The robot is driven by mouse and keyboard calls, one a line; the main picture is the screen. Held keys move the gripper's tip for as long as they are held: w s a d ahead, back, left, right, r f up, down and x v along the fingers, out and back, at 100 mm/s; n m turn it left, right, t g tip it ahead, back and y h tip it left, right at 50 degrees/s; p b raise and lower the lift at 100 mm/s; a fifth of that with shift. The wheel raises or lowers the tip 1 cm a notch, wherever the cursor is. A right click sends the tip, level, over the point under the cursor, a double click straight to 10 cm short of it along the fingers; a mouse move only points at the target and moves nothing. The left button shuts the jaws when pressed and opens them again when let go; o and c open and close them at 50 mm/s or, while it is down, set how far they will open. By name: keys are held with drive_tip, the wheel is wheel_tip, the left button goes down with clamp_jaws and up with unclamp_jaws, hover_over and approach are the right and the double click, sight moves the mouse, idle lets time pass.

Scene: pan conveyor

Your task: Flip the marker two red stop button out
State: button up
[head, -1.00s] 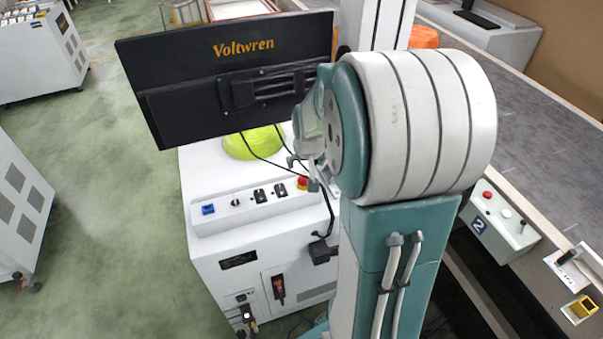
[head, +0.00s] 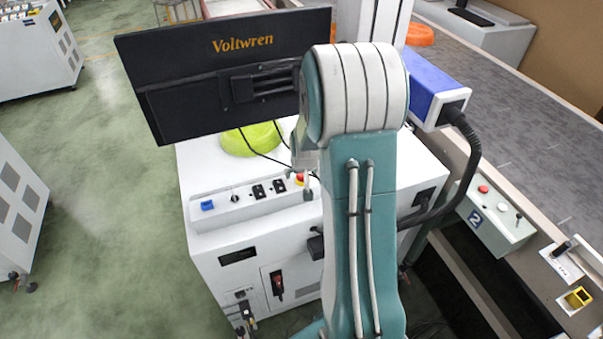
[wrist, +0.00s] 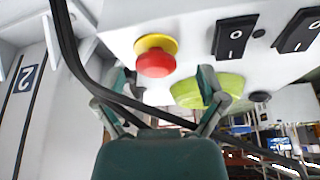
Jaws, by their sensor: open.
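The box with the blue "2" marker (head: 475,217) is at the right in the head view, with a red button (head: 483,189) on top. The marker also shows sideways at the left of the wrist view (wrist: 27,77). A different red button on a yellow base (wrist: 155,62) fills the middle of the wrist view. It is on the white cabinet's panel (head: 240,212), where it shows small in the head view (head: 299,178). My gripper (wrist: 168,88) is open and empty, its fingers spread below and around that button. My arm mostly hides the gripper in the head view.
Black rocker switches (wrist: 235,37) sit beside the cabinet button. A black cable (wrist: 75,60) crosses close to my gripper. A black monitor (head: 225,75), lime-green object (head: 250,139) and blue-white device (head: 436,90) surround my arm. The conveyor (head: 530,110) runs along the right.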

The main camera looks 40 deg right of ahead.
drive_tip(key=shift+d, duration=0.25)
clamp_jaws()
drive_tip(key=shift+r, duration=0.95)
unclamp_jaws()
drive_tip(key=shift+a, duration=0.1)
drive_tip(key=v, duration=1.1)
drive_tip(key=shift+s+r, duration=0.2)
drive_tip(key=shift+r, duration=0.15)
